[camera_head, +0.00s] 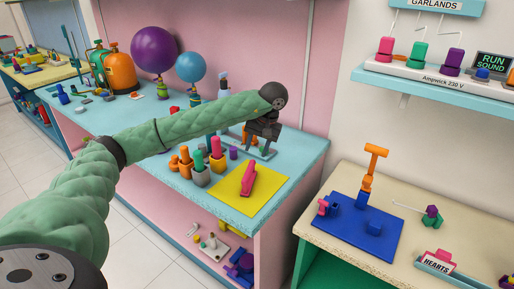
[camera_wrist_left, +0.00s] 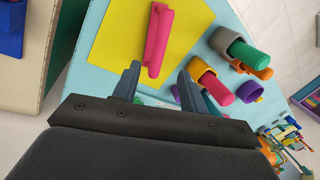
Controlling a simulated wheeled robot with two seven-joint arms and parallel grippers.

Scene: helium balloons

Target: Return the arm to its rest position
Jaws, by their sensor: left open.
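My left arm comes in from the left in the head view and reaches over the light blue table (camera_head: 205,116). My left gripper (camera_head: 258,150) is above the table's right part, behind the yellow sheet. In the left wrist view its two fingers (camera_wrist_left: 158,82) are apart with nothing held between them. A pink block-like tool (camera_head: 248,179) lies on the yellow sheet (camera_head: 265,196), apart from the gripper. The pink tool also shows beyond the fingertips in the wrist view (camera_wrist_left: 158,38). My right gripper is out of view.
Cups with coloured cylinders (camera_head: 201,172) stand left of the sheet, close to my arm. A purple balloon (camera_head: 154,49) and a blue balloon (camera_head: 191,67) stand at the back. On the right, a beige table bears a blue mat (camera_head: 345,226) and an orange hammer-shaped tool (camera_head: 371,165). A shelf (camera_head: 430,78) hangs above.

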